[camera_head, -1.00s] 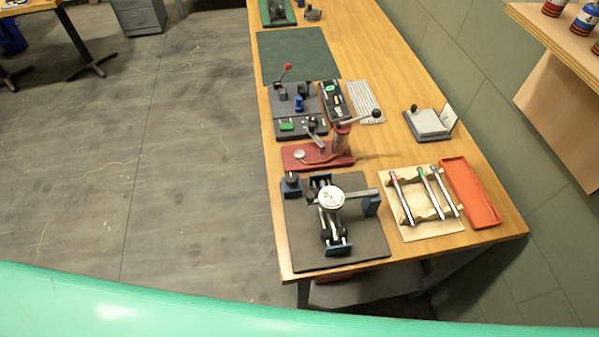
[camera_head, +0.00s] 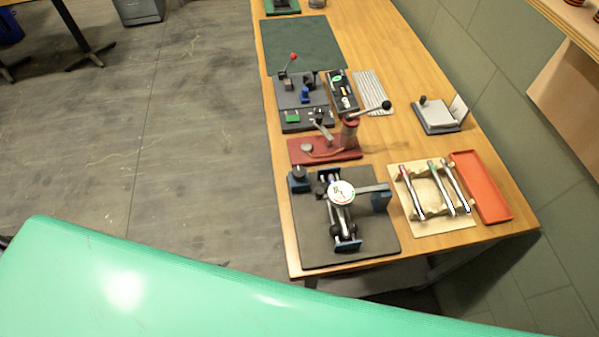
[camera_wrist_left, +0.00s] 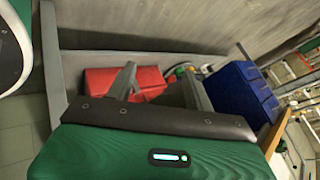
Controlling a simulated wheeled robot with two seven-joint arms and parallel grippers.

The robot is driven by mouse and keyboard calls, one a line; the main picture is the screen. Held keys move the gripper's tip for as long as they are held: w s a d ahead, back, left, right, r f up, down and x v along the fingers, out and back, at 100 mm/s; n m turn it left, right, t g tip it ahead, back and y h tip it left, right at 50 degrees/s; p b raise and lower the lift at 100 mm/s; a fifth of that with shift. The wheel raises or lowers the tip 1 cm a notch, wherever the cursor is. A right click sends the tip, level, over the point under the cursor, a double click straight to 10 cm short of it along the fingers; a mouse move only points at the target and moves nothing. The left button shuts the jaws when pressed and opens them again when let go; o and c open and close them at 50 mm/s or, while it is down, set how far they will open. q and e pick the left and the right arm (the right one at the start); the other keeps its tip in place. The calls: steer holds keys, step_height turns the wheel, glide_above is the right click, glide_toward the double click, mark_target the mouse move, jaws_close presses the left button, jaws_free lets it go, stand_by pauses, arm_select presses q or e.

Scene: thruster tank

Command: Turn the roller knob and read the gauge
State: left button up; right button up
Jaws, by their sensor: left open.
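A round white dial gauge (camera_head: 341,192) with dark and red marks stands on a dark grey base plate (camera_head: 372,238) at the near end of the wooden bench. Its reading is too small to make out. Rollers and a bright shaft lie under and in front of it. A black knob (camera_head: 298,172) sits on a blue block at the plate's back left corner; I cannot tell whether it is the roller knob. My left gripper (camera_wrist_left: 160,82) shows in the left wrist view, open and apparently empty, away from the gauge. My right gripper is not in view.
Right of the plate are a rack of rods (camera_head: 432,197) and an orange tray (camera_head: 482,187). A red base (camera_head: 345,152) with a lever stands behind. The wrist view shows a red box (camera_wrist_left: 105,80) and a blue bin (camera_wrist_left: 240,95) beyond the fingers. The floor left of the bench is clear.

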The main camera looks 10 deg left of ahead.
mark_target(299, 171)
arm_select(q)
steer(key=w+d+r+m+t+h+b, duration=0.2)
steer(key=w+r+m+t+h, duration=0.55)
steer(key=w+r+m, duration=1.35)
steer(key=s+d+r+m+g+h+b, duration=0.1)
steer(key=s+d+r+m+g+h, duration=0.15)
steer(key=r+m+g+h, duration=0.65)
steer(key=s+d+r+m+g+h, duration=0.1)
steer(key=d+r+m+g, duration=0.3)
steer(key=r+m, duration=1)
steer(key=shift+n+g, duration=0.45)
steer(key=shift+n, duration=0.25)
steer(key=d+p, duration=0.1)
steer(key=d, duration=0.2)
steer(key=d+r+p, duration=0.1)
steer(key=d+p, duration=0.1)
steer(key=d, duration=0.2)
steer(key=w+d+p, duration=0.1)
steer(key=d+p, duration=0.1)
steer(key=d, duration=0.2)
steer(key=shift+w+d+r, duration=0.1)
steer(key=shift+r, duration=0.05)
steer(key=shift+w+d+p, duration=0.1)
steer(key=shift+d+p, duration=0.35)
steer(key=shift+d, duration=0.3)
steer(key=shift+f, duration=0.2)
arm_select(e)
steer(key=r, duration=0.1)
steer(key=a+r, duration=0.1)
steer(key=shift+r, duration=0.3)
